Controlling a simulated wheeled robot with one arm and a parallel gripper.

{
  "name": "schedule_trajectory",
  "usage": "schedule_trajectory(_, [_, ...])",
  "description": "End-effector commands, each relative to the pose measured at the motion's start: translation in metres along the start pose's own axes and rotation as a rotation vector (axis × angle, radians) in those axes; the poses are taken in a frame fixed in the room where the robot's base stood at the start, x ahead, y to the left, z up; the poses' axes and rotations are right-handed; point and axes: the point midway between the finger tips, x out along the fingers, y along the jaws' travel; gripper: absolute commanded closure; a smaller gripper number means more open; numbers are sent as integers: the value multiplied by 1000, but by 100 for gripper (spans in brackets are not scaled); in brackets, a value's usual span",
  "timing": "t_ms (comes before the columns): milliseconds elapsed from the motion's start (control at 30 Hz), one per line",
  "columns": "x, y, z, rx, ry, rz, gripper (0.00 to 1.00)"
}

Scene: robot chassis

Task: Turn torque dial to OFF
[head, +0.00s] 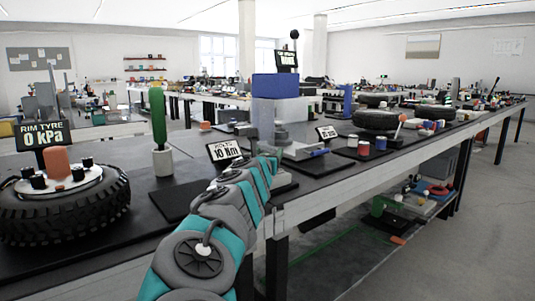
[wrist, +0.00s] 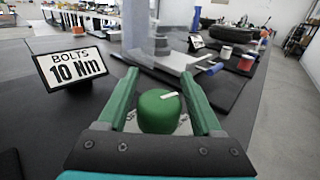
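A round green dial (wrist: 158,112) with a short white mark on its top shows in the wrist view. The mark lies toward the far right side of the cap. My gripper (wrist: 159,75) is open, with one green finger on each side of the dial. I see gaps between the fingers and the dial and cannot tell of any contact. A tilted sign (wrist: 72,67) left of the dial reads "BOLTS 10 Nm"; it also shows in the head view (head: 224,151). In the head view my arm hides the dial.
A green handle (head: 158,118) stands upright in a white base. A blue-topped block (head: 276,87) stands behind my arm. The floor at the right is clear.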

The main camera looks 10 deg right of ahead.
Motion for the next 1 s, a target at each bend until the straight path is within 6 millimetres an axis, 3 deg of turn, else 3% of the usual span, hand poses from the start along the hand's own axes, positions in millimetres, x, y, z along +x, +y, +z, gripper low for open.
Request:
schedule_trajectory(67, [0, 0, 0, 0, 0, 0, 43])
schedule_trajectory(567, [0, 0, 0, 0, 0, 0, 100])
schedule_trajectory(1000, [-1, 0, -1, 0, -4, 59, 100])
